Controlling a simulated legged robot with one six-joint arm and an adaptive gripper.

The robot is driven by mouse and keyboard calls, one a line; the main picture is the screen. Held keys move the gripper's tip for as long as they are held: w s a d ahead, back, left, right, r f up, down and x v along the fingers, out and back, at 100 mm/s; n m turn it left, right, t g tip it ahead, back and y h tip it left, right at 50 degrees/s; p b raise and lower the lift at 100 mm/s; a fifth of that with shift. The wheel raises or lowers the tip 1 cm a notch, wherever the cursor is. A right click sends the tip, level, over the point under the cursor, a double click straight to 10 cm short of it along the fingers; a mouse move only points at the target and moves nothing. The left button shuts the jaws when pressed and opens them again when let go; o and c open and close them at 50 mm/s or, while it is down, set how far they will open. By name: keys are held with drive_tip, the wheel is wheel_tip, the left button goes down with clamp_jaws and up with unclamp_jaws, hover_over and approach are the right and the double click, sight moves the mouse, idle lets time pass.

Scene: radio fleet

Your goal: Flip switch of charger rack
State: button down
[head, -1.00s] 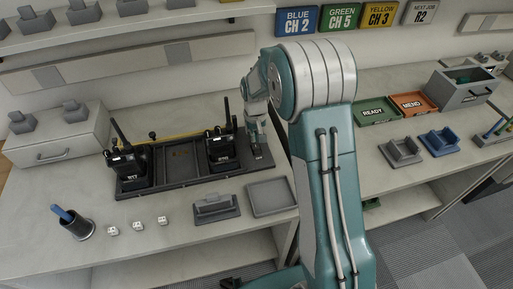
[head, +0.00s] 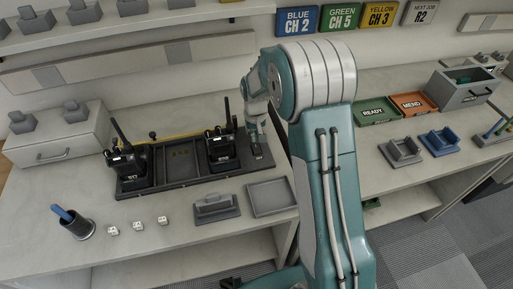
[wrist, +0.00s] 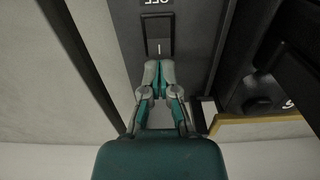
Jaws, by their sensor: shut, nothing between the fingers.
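The charger rack (head: 190,179) is a long dark tray on the bench in the head view. Two black radios, one on the left (head: 128,168) and one on the right (head: 222,148), stand in it, with an empty bay between them. Its rocker switch (wrist: 158,36) shows in the wrist view on the dark end panel, with an upside-down "OFF" label above and an "I" mark on the rocker. My gripper (wrist: 158,68) is shut and empty, its tips at the rocker's near edge; contact cannot be told. In the head view my gripper (head: 257,152) is over the rack's right end.
A grey cradle (head: 215,208) and a shallow grey tray (head: 272,197) lie in front of the rack. A pen cup (head: 75,225) and small white cubes (head: 137,226) are at the front left. READY (head: 375,112) and MEND (head: 413,103) trays stand right of my arm.

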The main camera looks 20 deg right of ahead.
sight(255, 145)
drive_tip(key=shift+f, duration=1.35)
idle(0.9)
drive_tip(key=shift+r, duration=3.55)
drive_tip(key=shift+r, duration=0.2)
drive_tip(key=s+r+t, duration=0.4)
drive_tip(key=s+r, duration=1.4)
drive_tip(key=s, duration=0.2)
drive_tip(key=s+t, duration=0.1)
drive_tip(key=s, duration=0.8)
drive_tip(key=shift+r+t, duration=0.3)
